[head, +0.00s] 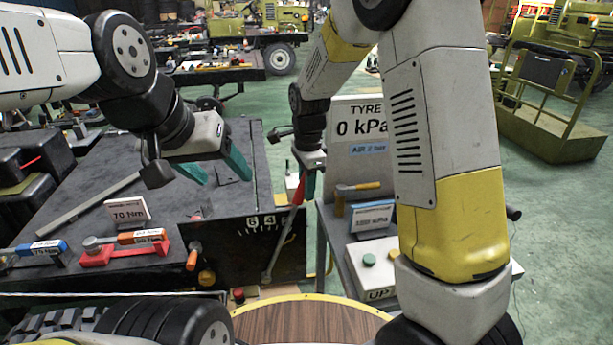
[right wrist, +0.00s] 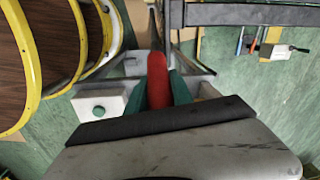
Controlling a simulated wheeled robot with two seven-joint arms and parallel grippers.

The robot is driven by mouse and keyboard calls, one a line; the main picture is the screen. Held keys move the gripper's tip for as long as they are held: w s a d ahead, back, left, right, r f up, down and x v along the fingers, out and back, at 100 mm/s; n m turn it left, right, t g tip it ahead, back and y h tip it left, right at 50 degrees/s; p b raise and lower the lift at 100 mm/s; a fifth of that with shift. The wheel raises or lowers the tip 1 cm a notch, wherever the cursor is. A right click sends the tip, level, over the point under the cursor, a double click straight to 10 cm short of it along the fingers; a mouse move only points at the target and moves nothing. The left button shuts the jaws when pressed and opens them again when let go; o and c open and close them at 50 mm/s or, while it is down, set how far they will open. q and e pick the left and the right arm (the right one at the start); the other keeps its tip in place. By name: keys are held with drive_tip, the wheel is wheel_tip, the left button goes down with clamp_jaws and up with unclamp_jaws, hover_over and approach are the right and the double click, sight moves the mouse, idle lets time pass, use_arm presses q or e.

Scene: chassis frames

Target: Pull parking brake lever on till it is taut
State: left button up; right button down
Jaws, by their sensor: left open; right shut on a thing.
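The parking brake lever (head: 284,248) is a grey metal bar with a red grip (head: 298,190) at its top. It stands beside the dark side of the bench, tilted with its top to the right. My right gripper (head: 305,172) is at the top of the lever, shut on the red grip. In the right wrist view the red grip (right wrist: 157,78) sits between the teal fingers. A numbered scale (head: 266,222) is on the bench side, just left of the lever. My left gripper (head: 212,170) is open and empty above the dark bench top.
The dark bench (head: 100,190) carries a long metal bar (head: 90,204), a 70 Nm sign (head: 128,212) and red and blue tools. A grey cart (head: 350,240) with a control box (head: 380,262) stands right of the lever. A round wooden top (head: 310,322) is in front.

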drive_tip(key=shift+a+r, duration=0.1)
drive_tip(key=shift+a, duration=0.05)
idle(0.8)
drive_tip(key=s+a+r+h, duration=0.1)
drive_tip(key=a+h, duration=0.1)
drive_tip(key=a, duration=0.5)
drive_tip(key=s+a+r+t+h, duration=0.1)
drive_tip(key=s+a+h, duration=0.1)
drive_tip(key=a, duration=0.5)
drive_tip(key=shift+a+r+h, duration=0.15)
drive_tip(key=shift+a+h, duration=0.15)
drive_tip(key=shift+a, duration=0.1)
drive_tip(key=c, duration=1.1)
unclamp_jaws()
drive_tip(key=v, duration=0.7)
drive_tip(key=shift+a+r, duration=0.15)
drive_tip(key=shift+r, duration=0.25)
